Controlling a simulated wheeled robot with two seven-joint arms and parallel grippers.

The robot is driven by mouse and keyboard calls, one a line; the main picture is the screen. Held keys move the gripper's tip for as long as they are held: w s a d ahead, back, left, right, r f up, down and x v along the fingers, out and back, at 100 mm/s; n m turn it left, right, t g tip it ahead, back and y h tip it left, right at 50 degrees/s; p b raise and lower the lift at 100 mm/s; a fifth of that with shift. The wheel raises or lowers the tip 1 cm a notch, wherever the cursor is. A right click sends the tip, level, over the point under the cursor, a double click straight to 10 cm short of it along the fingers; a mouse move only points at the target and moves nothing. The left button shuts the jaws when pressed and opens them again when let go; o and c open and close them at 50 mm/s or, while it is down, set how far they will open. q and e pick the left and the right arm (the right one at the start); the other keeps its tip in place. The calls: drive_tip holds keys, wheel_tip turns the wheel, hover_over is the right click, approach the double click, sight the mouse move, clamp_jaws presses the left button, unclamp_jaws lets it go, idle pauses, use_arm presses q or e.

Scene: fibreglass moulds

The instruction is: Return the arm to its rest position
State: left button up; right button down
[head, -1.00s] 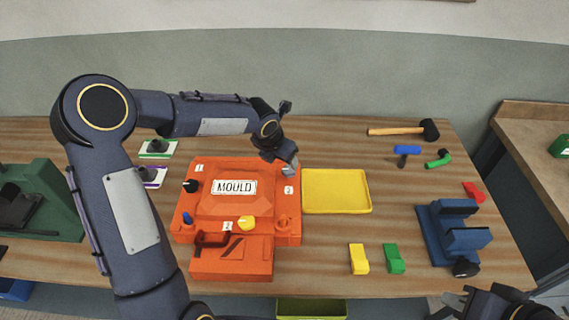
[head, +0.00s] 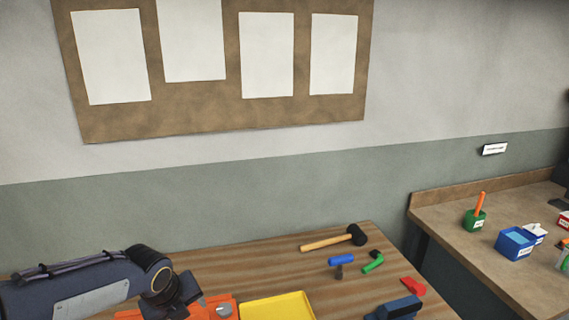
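My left arm (head: 80,293) comes in from the left at the bottom of the head view. Its gripper (head: 190,303) hangs low over the back edge of the orange mould (head: 221,304). The fingers are dark and partly cut off by the frame edge, so I cannot tell whether they are open or shut. Only a small strip of the mould shows.
A yellow tray (head: 278,307) lies right of the mould. A black-headed mallet (head: 335,239), blue tool (head: 341,260), green tool (head: 374,262), red piece (head: 413,286) and blue vise (head: 396,308) lie further right. A side bench (head: 470,240) holds small containers.

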use_arm(q)
drive_tip(key=s+d+r+n+t+h+b, duration=0.1)
drive_tip(key=s+n+h+b, duration=0.1)
drive_tip(key=s+n, duration=2)
drive_tip(key=shift+s+d+n+h, duration=0.35)
drive_tip(key=shift+n+h, duration=0.25)
drive_tip(key=shift+n, duration=3.4)
